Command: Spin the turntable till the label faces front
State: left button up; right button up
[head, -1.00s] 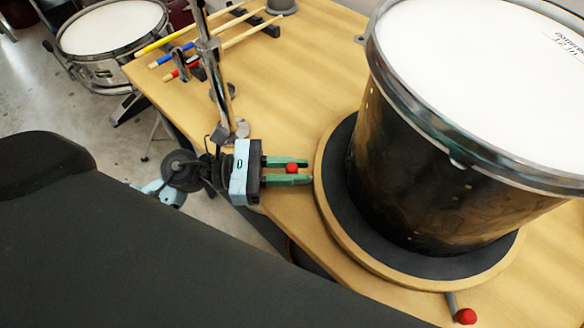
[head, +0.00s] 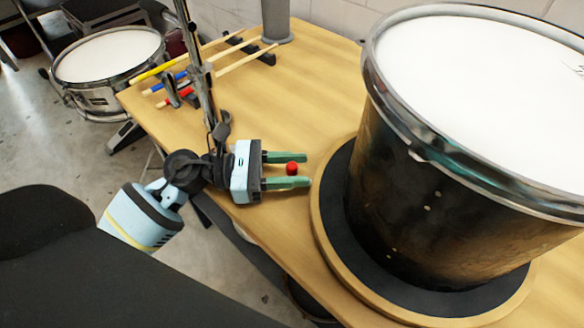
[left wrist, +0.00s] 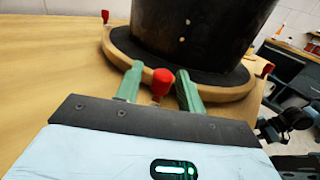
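The turntable (head: 328,246), a wooden disc with a dark top, carries a large dark drum (head: 440,205) with a white head. Faint print shows at the head's right edge; no label shows on the visible shell. My left gripper (head: 289,170) is at the turntable's left side, its green fingers either side of a red knob (head: 292,168). The fingers stand apart with gaps around the knob. The left wrist view shows the knob (left wrist: 162,82) between the fingertips, and the turntable rim (left wrist: 122,62) behind it. My right gripper is not in view.
A metal stand (head: 205,90) rises close behind my left gripper. Drumsticks (head: 215,70) lie on a rack at the back left. More red knobs (left wrist: 105,16) (left wrist: 268,76) show around the turntable. A snare drum (head: 108,58) stands beyond the bench's left edge.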

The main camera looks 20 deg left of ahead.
pick_arm(q)
jog(key=shift+r, duration=0.5)
notch_tip(320, 180, up, 2)
jog(key=shift+r, duration=0.25)
jog(key=s+d, duration=0.2)
jog(key=s, duration=0.5)
jog(key=s+d+r, duration=0.1)
jog(key=s+d, duration=0.2)
jog(key=s, duration=0.5)
jog(key=shift+s+r, duration=0.15)
jog(key=shift+r, duration=0.1)
